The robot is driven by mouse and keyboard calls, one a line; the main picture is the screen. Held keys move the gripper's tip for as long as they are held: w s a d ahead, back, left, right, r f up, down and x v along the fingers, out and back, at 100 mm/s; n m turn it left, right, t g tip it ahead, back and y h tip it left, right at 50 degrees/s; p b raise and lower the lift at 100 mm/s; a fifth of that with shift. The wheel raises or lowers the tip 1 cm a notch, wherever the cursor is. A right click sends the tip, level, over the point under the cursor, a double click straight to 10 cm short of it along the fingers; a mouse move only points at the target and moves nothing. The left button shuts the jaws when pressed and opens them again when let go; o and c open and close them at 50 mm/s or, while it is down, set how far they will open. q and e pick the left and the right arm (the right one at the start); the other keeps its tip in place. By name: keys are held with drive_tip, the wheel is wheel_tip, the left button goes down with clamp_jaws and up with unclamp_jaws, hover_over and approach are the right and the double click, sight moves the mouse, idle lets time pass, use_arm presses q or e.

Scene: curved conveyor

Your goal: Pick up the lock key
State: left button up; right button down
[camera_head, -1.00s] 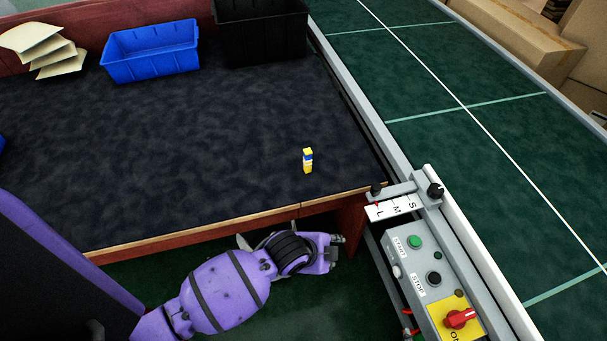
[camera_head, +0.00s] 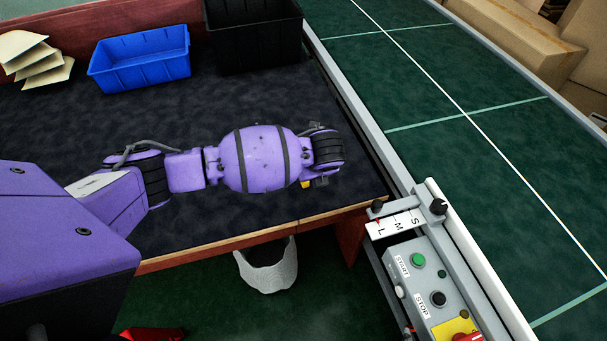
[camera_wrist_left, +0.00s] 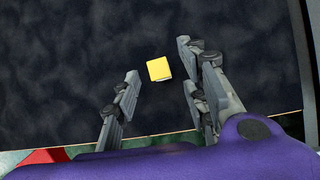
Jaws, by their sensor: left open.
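The lock key is a small yellow block, with blue and white bands in the earlier head view, standing on the dark mat. In the head view only a bit of yellow (camera_head: 306,184) shows below my left wrist. In the left wrist view I see the lock key's yellow top (camera_wrist_left: 159,69). My left gripper (camera_wrist_left: 160,62) is open above the mat, with one finger on each side of the key. I see no contact with it. In the head view my left arm (camera_head: 255,158) hides the gripper's fingers. My right gripper is not in view.
A blue bin (camera_head: 140,62) and a black bin (camera_head: 255,38) stand at the table's back, with pale envelopes (camera_head: 38,58) at the left. The conveyor (camera_head: 455,130) and control box (camera_head: 425,275) lie to the right. The table's wooden front edge (camera_head: 220,243) is close by.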

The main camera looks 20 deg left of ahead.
use_arm(q)
drive_tip(key=x, duration=0.3)
drive_tip(key=shift+w+f, duration=0.15)
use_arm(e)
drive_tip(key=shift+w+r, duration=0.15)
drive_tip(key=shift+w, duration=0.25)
use_arm(q)
clamp_jaws()
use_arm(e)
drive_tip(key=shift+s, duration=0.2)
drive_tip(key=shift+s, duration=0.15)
